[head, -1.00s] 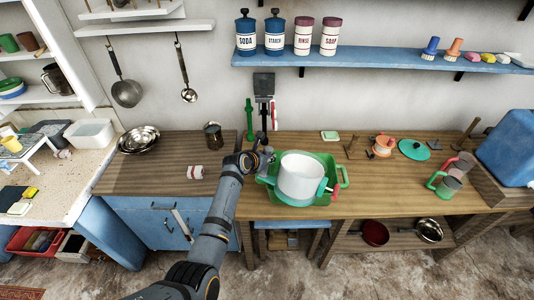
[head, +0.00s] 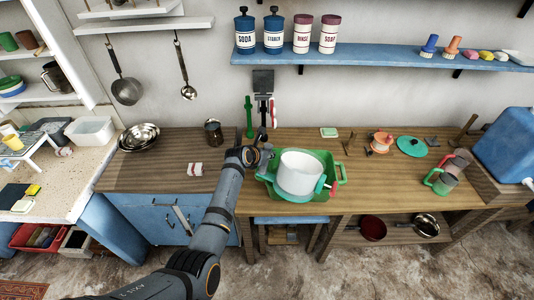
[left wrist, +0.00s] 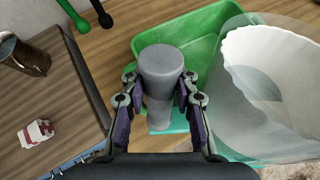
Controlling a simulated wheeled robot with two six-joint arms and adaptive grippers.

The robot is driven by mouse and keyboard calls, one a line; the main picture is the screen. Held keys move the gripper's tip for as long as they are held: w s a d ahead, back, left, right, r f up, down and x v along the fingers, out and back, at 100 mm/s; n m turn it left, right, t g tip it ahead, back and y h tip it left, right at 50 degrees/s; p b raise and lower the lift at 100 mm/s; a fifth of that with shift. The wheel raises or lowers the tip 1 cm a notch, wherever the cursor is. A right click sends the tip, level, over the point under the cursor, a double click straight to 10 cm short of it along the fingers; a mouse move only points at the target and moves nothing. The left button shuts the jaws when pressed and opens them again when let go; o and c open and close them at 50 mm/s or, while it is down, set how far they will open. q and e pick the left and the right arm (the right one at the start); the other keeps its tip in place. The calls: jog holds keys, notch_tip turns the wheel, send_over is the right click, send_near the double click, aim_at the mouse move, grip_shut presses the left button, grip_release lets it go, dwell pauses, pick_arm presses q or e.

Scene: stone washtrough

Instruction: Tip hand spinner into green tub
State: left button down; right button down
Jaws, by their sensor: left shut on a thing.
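The hand spinner (head: 300,176) is a pale white, see-through drum with a teal lower band. In the head view it appears upright over the green tub (head: 342,172), hiding much of it. I cannot tell whether it touches the tub. My left gripper (head: 266,154) is at the spinner's left side. In the left wrist view its fingers (left wrist: 160,85) are shut on a grey upright handle with a teal piece at its foot. The clear drum (left wrist: 275,85) stands to the right, with white inside. The tub (left wrist: 205,50) shows behind the handle. My right gripper is out of view.
A red-and-white packet (head: 195,169) and a dark mug (head: 214,133) stand on the left counter. Orange and teal items, including a teal lid (head: 412,147), and mugs (head: 445,180) are on the right. The blue shelf (head: 390,58) runs above. Bare wood lies right of the tub.

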pick_arm(q)
jog(key=shift+r, duration=0.2)
jog(key=shift+w+d+r+p, duration=0.15)
jog(key=shift+r+p, duration=0.15)
jog(key=shift+p, duration=0.25)
jog(key=shift+w+g+p, duration=0.1)
jog(key=shift+g+p, duration=0.3)
jog(key=shift+p, duration=0.05)
jog(key=shift+w+d+g+y, duration=0.15)
jog(key=shift+w+g+y, duration=0.05)
jog(key=shift+g+y, duration=0.3)
jog(key=shift+w+d+r+g, duration=0.1)
jog(key=shift+w+r+g, duration=0.15)
jog(key=shift+g, duration=0.15)
jog(key=shift+w+d+f+g+y+b, duration=0.2)
jog(key=shift+g+y+b, duration=0.15)
jog(key=shift+b, duration=0.45)
jog(key=shift+r+g, duration=0.1)
jog(key=shift+g, duration=0.15)
